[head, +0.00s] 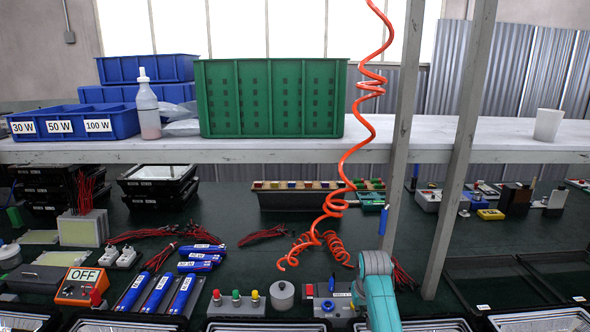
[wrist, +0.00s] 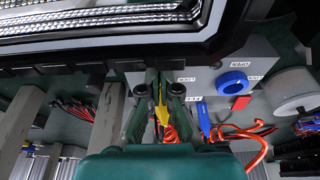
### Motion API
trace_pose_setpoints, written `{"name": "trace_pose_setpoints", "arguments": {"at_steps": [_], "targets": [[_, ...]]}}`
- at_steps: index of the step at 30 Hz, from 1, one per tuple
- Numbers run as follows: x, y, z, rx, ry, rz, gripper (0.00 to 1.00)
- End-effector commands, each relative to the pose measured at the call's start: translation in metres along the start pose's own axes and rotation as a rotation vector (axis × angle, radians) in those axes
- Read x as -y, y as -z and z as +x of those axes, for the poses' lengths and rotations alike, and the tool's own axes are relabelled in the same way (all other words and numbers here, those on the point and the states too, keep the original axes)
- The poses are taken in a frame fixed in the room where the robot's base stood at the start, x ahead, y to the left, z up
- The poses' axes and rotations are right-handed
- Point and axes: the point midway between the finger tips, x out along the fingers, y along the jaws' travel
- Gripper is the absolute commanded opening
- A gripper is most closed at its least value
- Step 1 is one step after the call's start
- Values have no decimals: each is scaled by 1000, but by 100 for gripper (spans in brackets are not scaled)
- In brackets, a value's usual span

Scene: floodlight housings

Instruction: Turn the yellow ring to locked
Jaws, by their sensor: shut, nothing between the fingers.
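A grey box (wrist: 211,75) with small white labels shows in the wrist view. It carries a blue ring (wrist: 233,82), a blue lever (wrist: 203,118) and a red piece (wrist: 241,103). A narrow yellow part (wrist: 161,105) shows between the fingers of my gripper (wrist: 158,90); I cannot tell whether it is the yellow ring or whether it is touched. The gripper is shut with nothing held, over the left part of the box. In the head view the grey box (head: 341,303) and its blue ring (head: 327,305) show left of my teal arm, which hides the fingers and any yellow ring.
A floodlight housing (wrist: 110,28) lies close to the gripper in the wrist view. An orange coiled hose (head: 345,180) hangs behind the box. Grey posts (head: 455,165) stand right of my arm. Blue packs (head: 158,292) and a button block (head: 236,303) lie to the left.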

Motion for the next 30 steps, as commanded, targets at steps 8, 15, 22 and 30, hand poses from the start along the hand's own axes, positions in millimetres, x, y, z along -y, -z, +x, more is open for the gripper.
{"name": "trace_pose_setpoints", "arguments": {"at_steps": [8, 15, 22, 30], "targets": [[7, 1, 0, 0, 0, 0, 0], [13, 2, 1, 0, 0, 0, 0], [15, 3, 1, 0, 0, 0, 0], [15, 3, 1, -1, 1, 0, 0]]}}
